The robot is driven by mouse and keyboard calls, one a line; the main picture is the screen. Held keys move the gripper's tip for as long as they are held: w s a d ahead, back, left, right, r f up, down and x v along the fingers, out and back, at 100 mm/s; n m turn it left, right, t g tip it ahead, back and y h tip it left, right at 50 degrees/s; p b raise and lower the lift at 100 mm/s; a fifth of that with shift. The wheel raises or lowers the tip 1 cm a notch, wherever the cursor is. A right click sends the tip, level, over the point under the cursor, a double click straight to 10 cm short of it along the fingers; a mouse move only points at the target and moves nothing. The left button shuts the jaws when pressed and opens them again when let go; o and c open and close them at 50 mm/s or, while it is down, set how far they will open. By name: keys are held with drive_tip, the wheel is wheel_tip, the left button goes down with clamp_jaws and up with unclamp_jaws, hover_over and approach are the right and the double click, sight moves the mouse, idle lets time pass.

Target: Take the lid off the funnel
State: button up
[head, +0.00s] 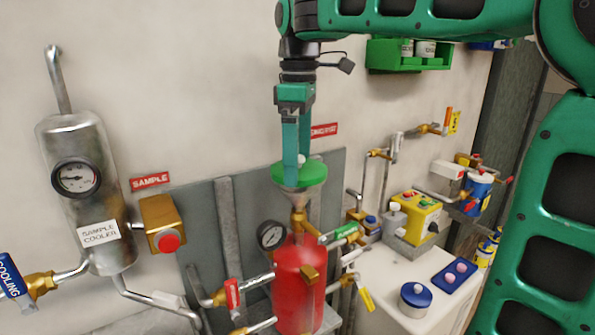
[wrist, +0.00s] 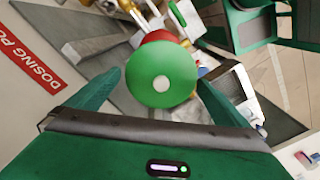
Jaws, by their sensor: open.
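The green round lid (head: 316,175) sits on top of the grey funnel (head: 294,199) above the red dosing pot (head: 298,285). Whether the fingers touch the knob cannot be seen. The funnel is hidden under the lid in the wrist view.
A pressure gauge (head: 271,236) and several valves with coloured handles surround the red pot. A steel sample cooler (head: 84,190) hangs at the left. At the right, a white cabinet (head: 393,283) bears a yellow box (head: 414,218) and a blue dish (head: 415,299). A green shelf (head: 409,62) is behind.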

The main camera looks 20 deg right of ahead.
drive_tip(key=shift+f, duration=0.15)
drive_tip(key=c, duration=0.8)
